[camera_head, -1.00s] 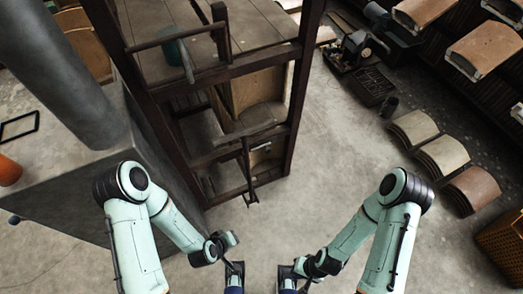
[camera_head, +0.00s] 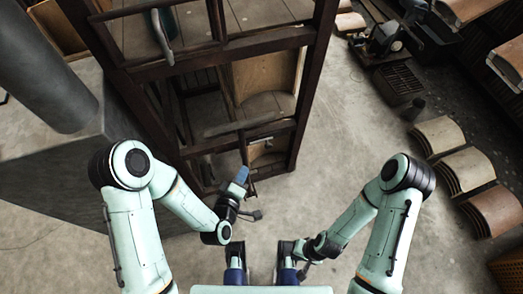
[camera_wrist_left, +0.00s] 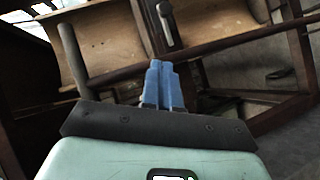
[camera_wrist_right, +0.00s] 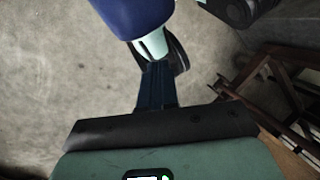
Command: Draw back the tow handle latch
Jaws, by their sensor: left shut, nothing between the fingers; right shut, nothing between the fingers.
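A dark wooden cart frame (camera_head: 230,45) fills the upper left middle of the head view. A dark upright bar (camera_head: 243,148) on its near end may belong to the tow handle. I cannot make out the latch for certain. My left gripper (camera_head: 240,176) is shut and empty, its blue fingers pointing at the cart's near end, close to the bar's lower end; contact cannot be told. In the left wrist view its fingers (camera_wrist_left: 162,85) lie before a dark rail, with a grey upright handle (camera_wrist_left: 165,22) beyond. My right gripper (camera_wrist_right: 157,80) is shut and empty, low over the floor.
A grey block (camera_head: 60,190) with a thick pillar (camera_head: 50,75) stands left of the cart. Curved wooden panels (camera_head: 465,168) lie at the right, below racks of more panels. The concrete floor between cart and panels is clear.

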